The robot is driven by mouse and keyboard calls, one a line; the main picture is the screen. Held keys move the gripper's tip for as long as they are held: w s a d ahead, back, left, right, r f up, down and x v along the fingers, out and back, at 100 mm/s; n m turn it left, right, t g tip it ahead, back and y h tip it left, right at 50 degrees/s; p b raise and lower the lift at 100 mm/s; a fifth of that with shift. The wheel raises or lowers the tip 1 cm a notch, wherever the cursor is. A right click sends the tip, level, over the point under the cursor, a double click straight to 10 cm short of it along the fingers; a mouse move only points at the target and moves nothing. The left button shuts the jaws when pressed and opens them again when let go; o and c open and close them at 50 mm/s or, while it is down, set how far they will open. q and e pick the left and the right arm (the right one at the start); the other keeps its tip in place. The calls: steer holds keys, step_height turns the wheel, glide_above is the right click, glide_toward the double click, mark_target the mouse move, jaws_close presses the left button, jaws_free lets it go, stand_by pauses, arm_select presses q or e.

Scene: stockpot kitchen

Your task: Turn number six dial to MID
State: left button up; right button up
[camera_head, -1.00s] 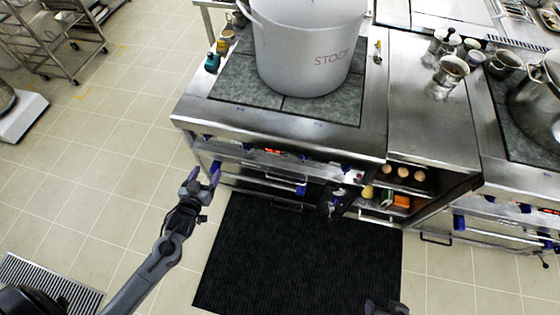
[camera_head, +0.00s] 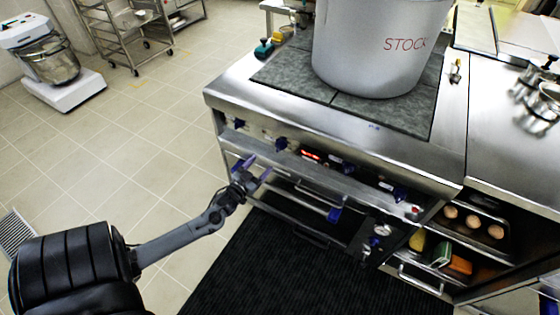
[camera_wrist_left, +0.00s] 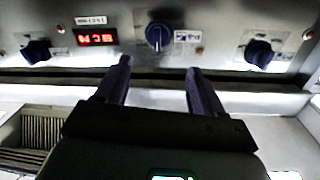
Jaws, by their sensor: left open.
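Dark blue dials line the front panel of the steel stove: two stand left of the red display (camera_head: 311,155) in the head view, the far left dial (camera_head: 239,122) and its neighbour (camera_head: 281,143), with others to its right. I cannot read which is number six. My left gripper (camera_head: 255,169) is open and empty, in front of the panel and below the dials. In the left wrist view, a middle dial (camera_wrist_left: 157,36) with a pale line on it lies beyond the gap between my fingertips (camera_wrist_left: 158,72), apart from them. Dials (camera_wrist_left: 37,50) (camera_wrist_left: 259,53) flank it. My right gripper is out of view.
A horizontal handle bar (camera_head: 310,199) runs below the panel. A black mat (camera_head: 270,270) lies on the floor before the stove.

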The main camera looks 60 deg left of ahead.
mark_target(279, 147)
arm_select(q)
steer(key=b+x, duration=0.1)
steer(key=x, duration=0.2)
steer(key=b+x, duration=0.2)
steer(key=x, duration=0.2)
steer(key=b+x, duration=0.1)
steer(key=x, duration=0.3)
steer(key=shift+w+d+f+b, duration=0.1)
steer(key=shift+d+f+b, duration=0.05)
steer(key=shift+f+b, duration=0.2)
